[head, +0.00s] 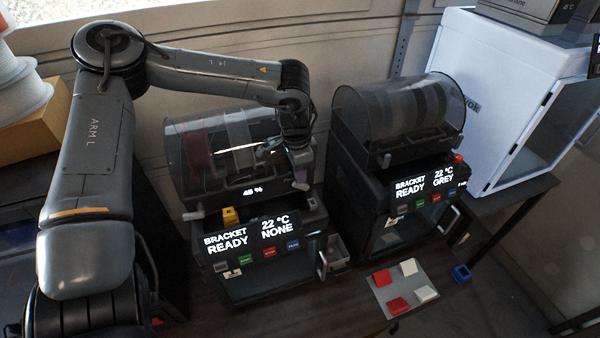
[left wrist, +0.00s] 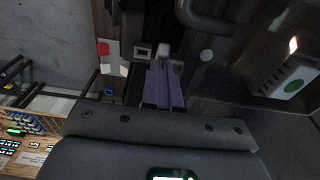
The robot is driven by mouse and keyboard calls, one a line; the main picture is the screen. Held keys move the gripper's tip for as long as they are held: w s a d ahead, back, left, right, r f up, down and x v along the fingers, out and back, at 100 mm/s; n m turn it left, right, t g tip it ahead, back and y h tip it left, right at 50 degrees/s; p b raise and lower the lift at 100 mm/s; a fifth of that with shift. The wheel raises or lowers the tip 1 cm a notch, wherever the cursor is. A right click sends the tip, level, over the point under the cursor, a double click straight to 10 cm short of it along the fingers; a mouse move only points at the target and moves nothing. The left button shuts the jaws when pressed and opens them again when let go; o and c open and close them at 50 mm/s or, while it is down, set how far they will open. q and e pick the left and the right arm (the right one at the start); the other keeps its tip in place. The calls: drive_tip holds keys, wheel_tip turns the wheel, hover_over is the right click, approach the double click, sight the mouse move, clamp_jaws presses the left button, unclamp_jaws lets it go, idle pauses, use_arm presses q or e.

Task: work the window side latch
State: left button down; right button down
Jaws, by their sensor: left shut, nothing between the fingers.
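The left printer has a clear spool cover (head: 205,160) that looks closed, with a pale latch tab (head: 193,215) at its front left corner. Another pale tab (head: 301,185) is at the front right corner, just below my left gripper (head: 301,165). The left wrist view shows the purple-grey fingers of my left gripper (left wrist: 163,85) together and empty, with a pale piece (left wrist: 171,52) at their tips. I cannot tell whether they touch it. The frames do not make clear which tab is the window side latch. My right gripper is not in view.
The right printer (head: 400,190) with its own spool cover (head: 400,110) stands close by. A white cabinet (head: 490,90) is at the right.

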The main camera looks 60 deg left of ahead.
use_arm(q)
drive_tip(key=shift+s+t+b, duration=0.2)
drive_tip(key=shift+t+b, duration=0.2)
drive_tip(key=shift+t, duration=0.6)
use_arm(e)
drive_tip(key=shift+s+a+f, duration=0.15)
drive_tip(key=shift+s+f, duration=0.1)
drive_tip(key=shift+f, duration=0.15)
